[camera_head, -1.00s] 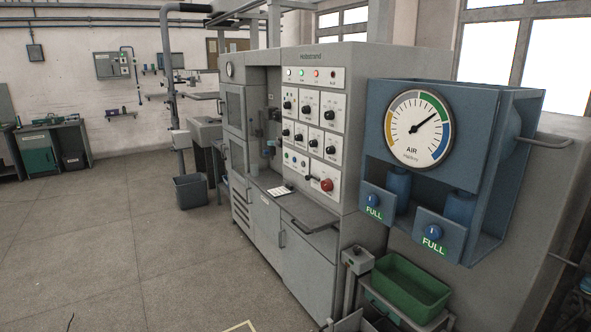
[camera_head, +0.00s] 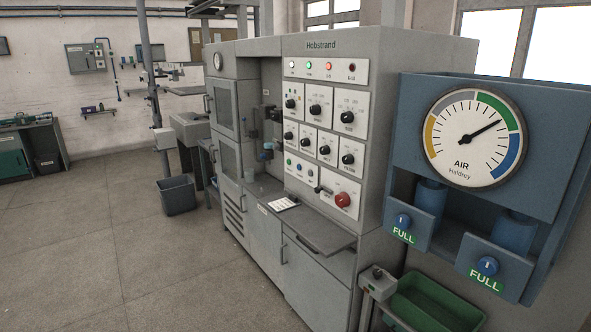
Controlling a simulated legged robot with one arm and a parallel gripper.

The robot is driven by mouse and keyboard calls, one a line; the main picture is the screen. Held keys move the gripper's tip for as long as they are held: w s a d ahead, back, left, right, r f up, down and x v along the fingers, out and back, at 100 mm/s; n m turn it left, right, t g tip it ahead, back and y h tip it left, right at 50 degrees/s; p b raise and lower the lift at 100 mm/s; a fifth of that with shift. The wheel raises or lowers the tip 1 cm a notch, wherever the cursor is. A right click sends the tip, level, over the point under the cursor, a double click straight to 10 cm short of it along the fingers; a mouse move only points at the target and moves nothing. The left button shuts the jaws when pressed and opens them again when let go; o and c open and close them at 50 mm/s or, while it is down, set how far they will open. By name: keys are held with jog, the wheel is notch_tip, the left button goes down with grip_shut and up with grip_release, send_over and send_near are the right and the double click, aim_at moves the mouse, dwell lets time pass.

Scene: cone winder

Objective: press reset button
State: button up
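The grey Hobstrand machine (camera_head: 322,250) stands at the centre. Its sloped control panel carries several black knobs and a row of lamps (camera_head: 322,67) on top. Low on the panel is a row of small push buttons (camera_head: 299,167); their labels are too small to read, so I cannot tell which is the reset button. A large red button (camera_head: 343,200) sits lower right, beside a dark lever (camera_head: 323,189). My gripper is not in view.
A blue air unit (camera_head: 474,87) with a round gauge (camera_head: 472,138) and two FULL labels juts out at right. A green bin (camera_head: 436,303) and a small grey post box (camera_head: 378,281) stand below it. A shelf (camera_head: 318,236) sticks out under the panel.

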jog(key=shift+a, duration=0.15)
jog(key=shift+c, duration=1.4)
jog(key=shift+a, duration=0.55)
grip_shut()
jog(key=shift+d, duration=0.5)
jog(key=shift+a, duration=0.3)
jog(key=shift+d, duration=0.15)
